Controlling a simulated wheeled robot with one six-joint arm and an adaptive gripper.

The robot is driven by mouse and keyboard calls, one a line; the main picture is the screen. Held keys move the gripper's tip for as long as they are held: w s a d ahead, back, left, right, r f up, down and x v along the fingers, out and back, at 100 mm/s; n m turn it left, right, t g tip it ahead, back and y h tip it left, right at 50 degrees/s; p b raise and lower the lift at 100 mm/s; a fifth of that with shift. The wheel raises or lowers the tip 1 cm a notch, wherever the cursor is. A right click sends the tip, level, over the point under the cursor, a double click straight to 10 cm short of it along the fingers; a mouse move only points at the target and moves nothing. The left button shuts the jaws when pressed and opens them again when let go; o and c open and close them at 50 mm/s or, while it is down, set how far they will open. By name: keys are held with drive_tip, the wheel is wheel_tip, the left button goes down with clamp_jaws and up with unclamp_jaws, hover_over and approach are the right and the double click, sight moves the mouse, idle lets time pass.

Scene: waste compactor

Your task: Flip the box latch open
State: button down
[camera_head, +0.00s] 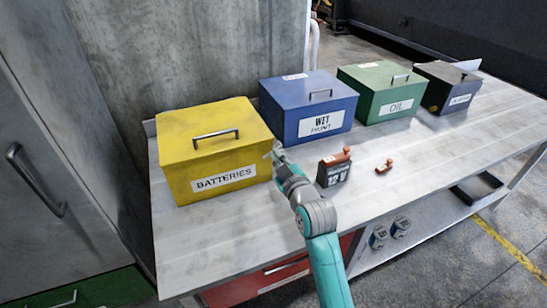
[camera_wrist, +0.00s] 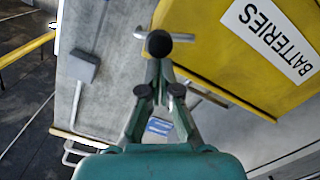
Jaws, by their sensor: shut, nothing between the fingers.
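The yellow box (camera_head: 215,150) labelled BATTERIES stands at the left end of the metal table, its lid down. It also shows in the wrist view (camera_wrist: 215,45), tilted at the upper right. My gripper (camera_head: 275,150) is at the right front edge of this box, near lid height. In the wrist view my gripper (camera_wrist: 158,60) is shut with nothing held. A small pale metal piece (camera_wrist: 184,37) sticks out beside the dark round tip; I cannot tell if it is the latch or part of my fingers. Contact with the box is unclear.
A blue box (camera_head: 290,110), a green box (camera_head: 370,107) and a dark box (camera_head: 437,98) stand in a row to the right. The table's front right is clear.

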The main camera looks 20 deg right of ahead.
drive_tip(key=m, duration=0.1)
drive_tip(key=d+f+m, duration=0.1)
drive_tip(key=m, duration=0.1)
drive_tip(key=shift+d+f, duration=0.1)
drive_tip(key=shift+d, duration=0.1)
drive_tip(key=shift+f, duration=0.1)
idle(0.3)
idle(0.4)
